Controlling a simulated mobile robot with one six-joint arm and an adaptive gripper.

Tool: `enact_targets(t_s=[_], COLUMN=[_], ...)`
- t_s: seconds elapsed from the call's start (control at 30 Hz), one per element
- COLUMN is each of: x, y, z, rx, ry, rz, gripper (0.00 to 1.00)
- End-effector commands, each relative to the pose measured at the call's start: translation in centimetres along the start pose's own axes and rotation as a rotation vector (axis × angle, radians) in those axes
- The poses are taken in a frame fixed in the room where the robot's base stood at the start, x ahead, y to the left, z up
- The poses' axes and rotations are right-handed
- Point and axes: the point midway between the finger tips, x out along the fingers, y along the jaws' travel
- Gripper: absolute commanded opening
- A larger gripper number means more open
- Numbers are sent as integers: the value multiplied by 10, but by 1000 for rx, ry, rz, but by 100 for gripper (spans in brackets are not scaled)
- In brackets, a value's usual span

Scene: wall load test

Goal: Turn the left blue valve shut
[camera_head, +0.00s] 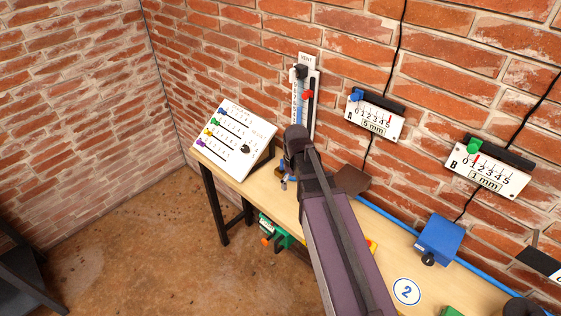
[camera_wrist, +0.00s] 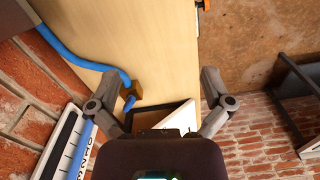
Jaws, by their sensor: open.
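In the wrist view, a brown fitting (camera_wrist: 138,91) with a small blue part (camera_wrist: 129,104) sits on the pale wooden bench, at the end of a blue hose (camera_wrist: 85,60). This looks like the left blue valve; whether its handle is open or shut I cannot tell. In the head view, a small patch of blue (camera_head: 287,163) shows beside my arm, which hides most of that spot. My gripper (camera_wrist: 160,73) is open and empty, its fingers spread wide above the bench. The fitting lies between them in the picture, nearer the left finger, with no visible contact.
A white sloped panel (camera_head: 234,143) with coloured sliders stands at the bench's left end. A vertical gauge (camera_head: 305,92) and slider boxes A (camera_head: 375,116) and B (camera_head: 487,167) hang on the brick wall. A blue box (camera_head: 439,239) stands on the bench (camera_head: 378,243) at right.

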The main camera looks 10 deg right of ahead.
Motion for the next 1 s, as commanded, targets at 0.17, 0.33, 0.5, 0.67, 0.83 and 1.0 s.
enact_targets(t_s=[0.17,0.33,0.5,0.67,0.83,1.0], x=[-10,-18,-23,-26,-27,-26], y=[29,52,70,81,84,84], z=[-62,-111,-150,-172,-179,-178], rx=[-274,-536,-759,-896,-953,-957], ry=[0,1,1,1,1,1], rz=[0,0,0,0,0,0], gripper=[100,100,100,100,100,100])
